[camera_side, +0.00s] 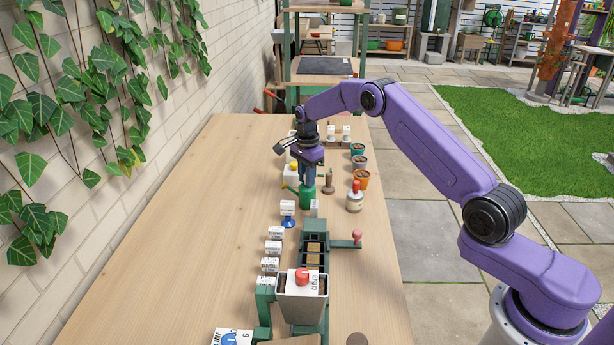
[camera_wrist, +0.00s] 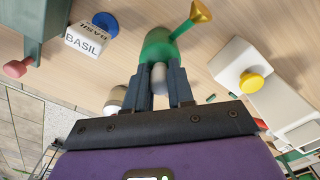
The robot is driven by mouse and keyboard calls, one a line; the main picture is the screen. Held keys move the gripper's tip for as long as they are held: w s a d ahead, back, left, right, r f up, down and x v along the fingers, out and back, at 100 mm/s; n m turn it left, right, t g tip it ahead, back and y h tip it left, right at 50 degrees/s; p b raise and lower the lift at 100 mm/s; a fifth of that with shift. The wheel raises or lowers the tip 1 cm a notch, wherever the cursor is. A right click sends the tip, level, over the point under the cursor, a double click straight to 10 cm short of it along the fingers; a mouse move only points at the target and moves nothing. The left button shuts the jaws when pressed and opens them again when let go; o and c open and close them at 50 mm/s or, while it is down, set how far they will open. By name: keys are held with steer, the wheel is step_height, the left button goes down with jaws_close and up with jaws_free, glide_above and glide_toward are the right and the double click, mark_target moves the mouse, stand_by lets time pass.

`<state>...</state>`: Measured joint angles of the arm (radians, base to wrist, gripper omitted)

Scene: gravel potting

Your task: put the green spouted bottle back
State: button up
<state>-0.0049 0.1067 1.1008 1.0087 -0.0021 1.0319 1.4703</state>
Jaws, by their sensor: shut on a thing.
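The green spouted bottle (camera_side: 306,194) is in my gripper (camera_side: 307,176), over the middle of the wooden table in the side view. In the wrist view the bottle (camera_wrist: 158,46) has a green body, a gold spout end pointing up and right, and a pale neck between the fingers. The two fingers of my gripper (camera_wrist: 162,80) are closed on that neck. The bottle looks upright and low; I cannot tell whether its base touches the table.
A white block with a yellow button (camera_wrist: 250,82) stands beside the bottle. A white BASIL block (camera_wrist: 86,40) is nearby. The green-framed potting stand (camera_side: 342,243) is in front. The table's left is clear.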

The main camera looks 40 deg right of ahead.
steer(key=shift+f, duration=0.1)
steer(key=o, duration=0.9)
steer(key=shift+a+r, duration=0.1)
steer(key=shift+r, duration=6.1)
